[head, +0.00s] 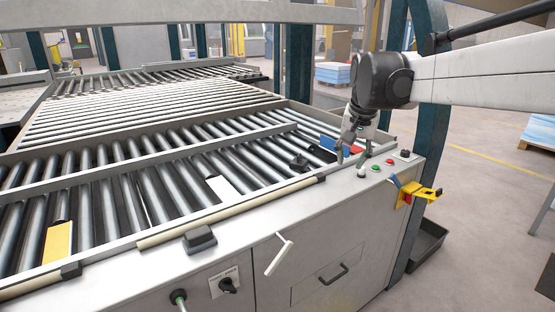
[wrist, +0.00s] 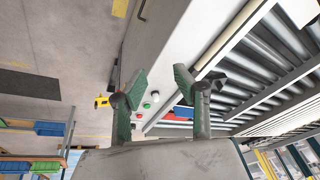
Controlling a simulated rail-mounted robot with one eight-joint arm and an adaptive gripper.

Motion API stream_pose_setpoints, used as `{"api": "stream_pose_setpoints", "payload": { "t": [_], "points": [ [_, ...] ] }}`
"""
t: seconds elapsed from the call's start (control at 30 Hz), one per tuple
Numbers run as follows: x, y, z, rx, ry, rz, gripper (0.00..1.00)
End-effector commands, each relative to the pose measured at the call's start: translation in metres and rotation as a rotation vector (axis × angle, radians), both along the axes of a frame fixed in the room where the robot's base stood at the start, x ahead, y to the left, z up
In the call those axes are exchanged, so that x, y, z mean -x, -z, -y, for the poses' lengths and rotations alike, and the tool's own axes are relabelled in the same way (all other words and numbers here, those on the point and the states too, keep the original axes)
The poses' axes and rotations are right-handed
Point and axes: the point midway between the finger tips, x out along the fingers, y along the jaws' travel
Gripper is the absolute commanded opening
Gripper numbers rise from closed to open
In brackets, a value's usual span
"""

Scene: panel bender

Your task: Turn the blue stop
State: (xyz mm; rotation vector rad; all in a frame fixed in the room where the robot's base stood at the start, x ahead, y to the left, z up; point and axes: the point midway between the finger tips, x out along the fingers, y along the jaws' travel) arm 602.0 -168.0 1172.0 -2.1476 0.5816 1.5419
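The blue stop (head: 328,143) lies at the right end of the roller bed, near the panel with the buttons, with a red piece (head: 354,150) beside it. In the wrist view the blue stop (wrist: 182,112) shows partly behind one finger. My gripper (head: 354,146) is open and empty, pointing down above the corner of the machine near the stop. In the wrist view its two fingers with green pads (wrist: 158,90) stand well apart, with nothing between them. I cannot tell the exact height of the fingertips over the stop.
Green, red and black buttons (head: 389,161) sit on the ledge close to my gripper.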

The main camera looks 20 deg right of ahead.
Motion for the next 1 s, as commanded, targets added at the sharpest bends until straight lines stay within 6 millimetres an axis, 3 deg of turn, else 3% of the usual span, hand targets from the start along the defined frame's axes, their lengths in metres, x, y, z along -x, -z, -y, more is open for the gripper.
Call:
{"api": "stream_pose_setpoints", "payload": {
  "t": [0.2, 0.5, 0.8, 1.0],
  "points": [
    [-0.052, -0.012, 0.065, -0.044, 0.15, -0.065, 0.29],
    [-0.103, -0.001, 0.16, -0.104, 0.353, -0.152, 0.29],
    [-0.127, 0.028, 0.248, -0.156, 0.538, -0.23, 0.29],
    [-0.129, 0.043, 0.277, -0.173, 0.603, -0.256, 0.29]
  ]
}}
